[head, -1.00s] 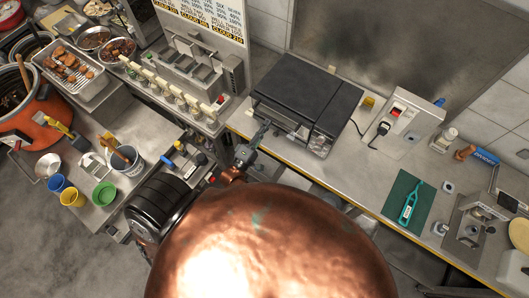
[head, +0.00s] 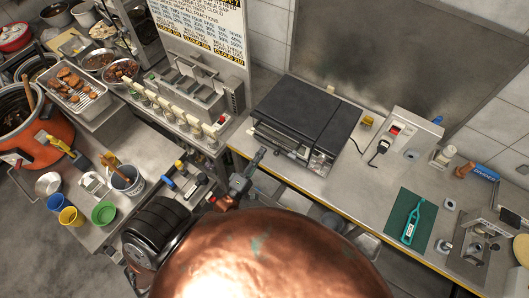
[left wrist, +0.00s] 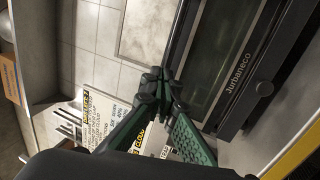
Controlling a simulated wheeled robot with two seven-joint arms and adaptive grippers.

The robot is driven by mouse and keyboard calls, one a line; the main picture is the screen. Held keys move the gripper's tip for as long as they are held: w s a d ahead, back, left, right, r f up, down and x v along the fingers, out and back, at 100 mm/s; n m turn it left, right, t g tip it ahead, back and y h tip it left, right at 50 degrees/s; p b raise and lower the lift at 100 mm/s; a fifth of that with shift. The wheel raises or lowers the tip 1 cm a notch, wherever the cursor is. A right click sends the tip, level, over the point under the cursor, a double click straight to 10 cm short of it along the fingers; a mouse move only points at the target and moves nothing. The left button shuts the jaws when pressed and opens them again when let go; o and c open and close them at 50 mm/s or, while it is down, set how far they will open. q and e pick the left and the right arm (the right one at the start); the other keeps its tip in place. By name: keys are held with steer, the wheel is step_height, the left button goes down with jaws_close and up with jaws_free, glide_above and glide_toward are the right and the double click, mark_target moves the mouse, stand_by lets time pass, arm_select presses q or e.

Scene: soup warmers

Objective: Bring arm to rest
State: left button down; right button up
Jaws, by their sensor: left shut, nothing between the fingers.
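My left gripper (head: 258,156) shows in the head view with its arm coming in from the lower left. It is shut and empty. Its tips are near the yellow-striped front edge of the back counter (head: 375,190), just left of and below a black flat-topped appliance (head: 308,108). In the left wrist view its dark green fingers (left wrist: 156,82) meet at the tips, beside a dark appliance front (left wrist: 245,60). I cannot tell whether they touch it. My right gripper is in neither view.
A large copper dome (head: 270,255) hides the bottom middle of the head view. The left counter (head: 90,237) holds cups, bowls and a bucket (head: 127,180). A green mat (head: 410,222) lies on the back counter. Floor shows at lower left.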

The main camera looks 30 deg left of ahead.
arm_select(q)
steer(key=b+v, duration=0.2)
steer(key=v, duration=0.6)
steer(key=s+a+f+m+g+b, duration=0.1)
steer(key=s+f+m+g+b, duration=0.2)
steer(key=f, duration=1)
steer(key=s+f+m+g+h, duration=0.15)
steer(key=f+m+g, duration=0.3)
steer(key=f, duration=0.95)
steer(key=s+a+f+m+g+y+b, duration=0.1)
steer(key=s+f+m+g+b, duration=0.2)
steer(key=f, duration=1)
steer(key=s+f+m+g+b, duration=0.2)
steer(key=s+f+m+g, duration=0.7)
steer(key=s+f, duration=1.3)
steer(key=s+g, duration=0.1)
steer(key=s, duration=0.2)
steer(key=shift+s+d+f, duration=0.25)
steer(key=shift+s, duration=0.05)
